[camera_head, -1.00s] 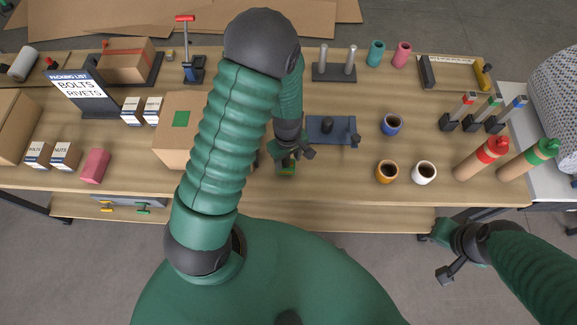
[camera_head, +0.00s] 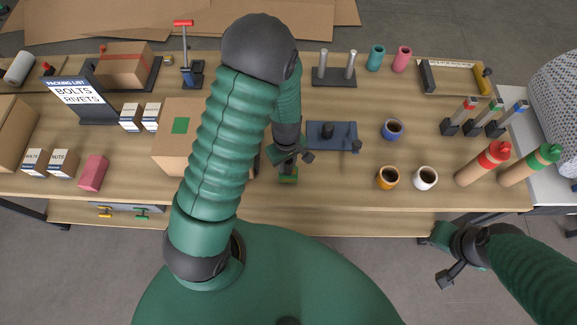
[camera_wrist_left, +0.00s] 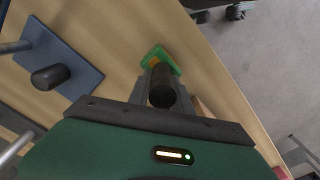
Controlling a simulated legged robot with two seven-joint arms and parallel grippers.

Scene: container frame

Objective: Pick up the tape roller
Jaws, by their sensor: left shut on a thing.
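The tape roller shows as a green part (camera_head: 288,179) just below my left gripper (camera_head: 286,162), near the front edge of the table. In the left wrist view, its green frame (camera_wrist_left: 164,53) with an orange patch lies beyond a dark round handle (camera_wrist_left: 161,88). My left gripper (camera_wrist_left: 160,97) is shut on the tape roller, and the fingers partly hide it. Whether it touches the table is unclear. My right gripper (camera_head: 446,254) is off the table's front right edge, apart from all objects; its finger gap is hard to make out.
A blue plate with a dark knob (camera_head: 318,143) is just right of my left gripper. A cardboard box (camera_head: 178,150) stands to the left, partly behind my arm. Orange (camera_head: 387,180), white (camera_head: 425,180) and blue (camera_head: 392,131) mugs stand right.

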